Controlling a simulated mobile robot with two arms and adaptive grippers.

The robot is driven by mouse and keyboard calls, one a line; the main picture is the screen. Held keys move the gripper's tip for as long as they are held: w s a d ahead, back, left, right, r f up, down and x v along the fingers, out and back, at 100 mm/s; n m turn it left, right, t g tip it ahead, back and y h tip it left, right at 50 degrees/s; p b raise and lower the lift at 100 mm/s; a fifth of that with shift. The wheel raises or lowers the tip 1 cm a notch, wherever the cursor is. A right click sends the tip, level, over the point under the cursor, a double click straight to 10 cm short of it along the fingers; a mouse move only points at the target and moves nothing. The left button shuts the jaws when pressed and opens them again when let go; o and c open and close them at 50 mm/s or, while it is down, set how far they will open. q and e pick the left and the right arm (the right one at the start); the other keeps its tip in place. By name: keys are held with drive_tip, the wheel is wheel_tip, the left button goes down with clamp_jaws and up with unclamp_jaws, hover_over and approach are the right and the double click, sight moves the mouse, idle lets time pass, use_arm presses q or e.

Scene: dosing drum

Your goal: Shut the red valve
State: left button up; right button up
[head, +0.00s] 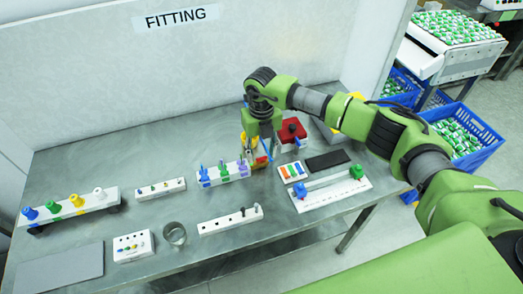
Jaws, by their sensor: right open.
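My right gripper (259,155) points down over the back middle of the table and is open. A red block-like part (292,131) with a dark round top stands just to the right of the gripper, and it looks apart from the fingers. It is the only large red thing on the table, but I cannot tell for sure that it is the red valve, nor its setting. My left gripper is out of view.
The grey table (120,165) holds a rail with coloured knobs (70,209), a white rack with purple and green pegs (224,173), a glass cup (175,234), a black pad (327,161) and a white board with green and blue blocks (332,192). Blue crates (462,137) stand at right.

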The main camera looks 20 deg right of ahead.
drive_tip(key=shift+f, duration=0.5)
drive_tip(key=c, duration=1.1)
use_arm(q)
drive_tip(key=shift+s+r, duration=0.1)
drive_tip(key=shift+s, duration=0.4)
